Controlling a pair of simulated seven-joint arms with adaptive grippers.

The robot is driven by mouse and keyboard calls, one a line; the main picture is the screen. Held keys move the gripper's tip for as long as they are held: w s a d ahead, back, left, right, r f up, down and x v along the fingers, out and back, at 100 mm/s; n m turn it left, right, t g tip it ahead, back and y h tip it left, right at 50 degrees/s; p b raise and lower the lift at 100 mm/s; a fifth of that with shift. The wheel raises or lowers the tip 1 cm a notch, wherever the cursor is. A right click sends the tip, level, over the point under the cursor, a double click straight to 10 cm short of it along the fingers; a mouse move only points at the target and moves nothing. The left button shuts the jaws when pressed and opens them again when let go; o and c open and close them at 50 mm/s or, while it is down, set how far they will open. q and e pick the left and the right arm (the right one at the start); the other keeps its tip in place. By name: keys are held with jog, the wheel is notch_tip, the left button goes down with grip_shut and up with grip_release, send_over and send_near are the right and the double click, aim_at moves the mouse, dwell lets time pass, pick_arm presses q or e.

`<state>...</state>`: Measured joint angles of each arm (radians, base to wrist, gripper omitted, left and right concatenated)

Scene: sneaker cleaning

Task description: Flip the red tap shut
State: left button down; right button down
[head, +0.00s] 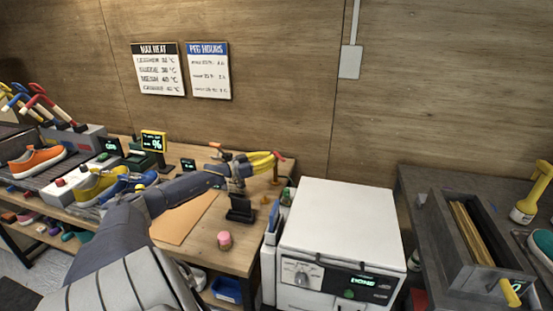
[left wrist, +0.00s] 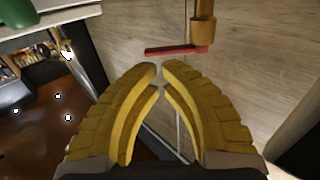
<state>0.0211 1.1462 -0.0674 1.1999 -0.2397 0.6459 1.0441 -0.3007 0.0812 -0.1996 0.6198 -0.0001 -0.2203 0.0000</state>
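The tap's red lever (left wrist: 172,50) shows in the left wrist view, joined to a brass body (left wrist: 203,28) at its right end. It lies nearly level across the picture, just beyond my fingertips, with a small gap between. In the head view the red lever (head: 280,155) shows at the tips of my yellow fingers. My left gripper (head: 272,158) is above the back right of the wooden bench. In the left wrist view its fingertips (left wrist: 160,67) are nearly together with nothing between them. My right gripper is not in view.
A white machine (head: 345,222) stands right of the bench (head: 240,259). Sneakers, including an orange one (head: 37,160), are at the left. The wooden wall (head: 285,95) is close behind.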

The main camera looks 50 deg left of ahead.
aim_at(279, 157)
pick_arm(q)
jog(key=shift+x, duration=1.5)
jog(key=shift+w+d, duration=0.1)
